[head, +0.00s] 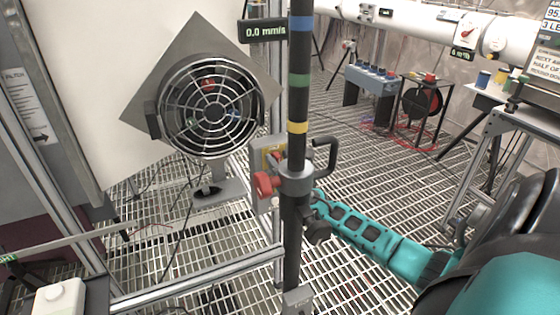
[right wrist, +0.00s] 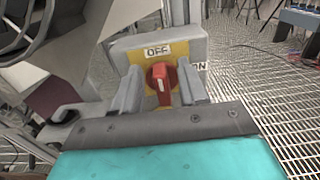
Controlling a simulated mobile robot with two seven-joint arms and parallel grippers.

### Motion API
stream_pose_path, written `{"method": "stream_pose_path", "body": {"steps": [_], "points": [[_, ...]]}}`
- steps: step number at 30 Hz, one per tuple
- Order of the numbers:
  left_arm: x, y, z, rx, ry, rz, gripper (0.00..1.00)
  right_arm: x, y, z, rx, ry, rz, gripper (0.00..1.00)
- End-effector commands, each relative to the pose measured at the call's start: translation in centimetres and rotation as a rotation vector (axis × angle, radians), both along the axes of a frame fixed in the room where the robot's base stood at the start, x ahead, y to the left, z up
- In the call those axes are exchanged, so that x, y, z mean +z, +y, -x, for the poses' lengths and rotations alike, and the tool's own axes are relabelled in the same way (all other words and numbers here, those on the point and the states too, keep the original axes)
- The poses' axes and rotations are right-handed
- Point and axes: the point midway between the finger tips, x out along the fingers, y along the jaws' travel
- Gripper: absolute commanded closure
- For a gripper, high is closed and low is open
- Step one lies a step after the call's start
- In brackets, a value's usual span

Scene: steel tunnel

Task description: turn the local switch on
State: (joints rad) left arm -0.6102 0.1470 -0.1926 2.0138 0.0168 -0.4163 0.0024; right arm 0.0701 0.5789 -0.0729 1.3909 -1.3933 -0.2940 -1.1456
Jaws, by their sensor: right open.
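The local switch is a grey box with a yellow plate and a red rotary handle (right wrist: 161,84) in the right wrist view. The handle points up at the OFF label (right wrist: 157,51); an ON label (right wrist: 200,66) is partly visible at the right. My right gripper (right wrist: 160,88) is open, with one grey finger on each side of the handle; contact cannot be told. In the head view the yellow plate (head: 268,155) is partly hidden behind a dark pole. My right gripper (head: 314,208) reaches in from the right and is partly hidden by that pole. My left gripper is not in view.
Open grating floor (head: 370,165) lies right, with equipment stands behind.

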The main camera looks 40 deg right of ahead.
Motion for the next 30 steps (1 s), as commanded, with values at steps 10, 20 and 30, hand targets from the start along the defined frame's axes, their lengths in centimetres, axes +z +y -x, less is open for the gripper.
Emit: {"method": "stream_pose_path", "body": {"steps": [10, 20, 30], "points": [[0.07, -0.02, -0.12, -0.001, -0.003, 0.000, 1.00, 0.00, 0.02, 0.04, 0.000, 0.000, 0.000, 0.84], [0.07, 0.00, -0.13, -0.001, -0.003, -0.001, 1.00, -0.01, 0.02, 0.04, 0.000, 0.000, 0.000, 1.00], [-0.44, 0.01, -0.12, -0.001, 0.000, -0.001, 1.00, -0.12, -0.08, 0.09, 0.000, -0.021, -0.062, 1.00]]}}
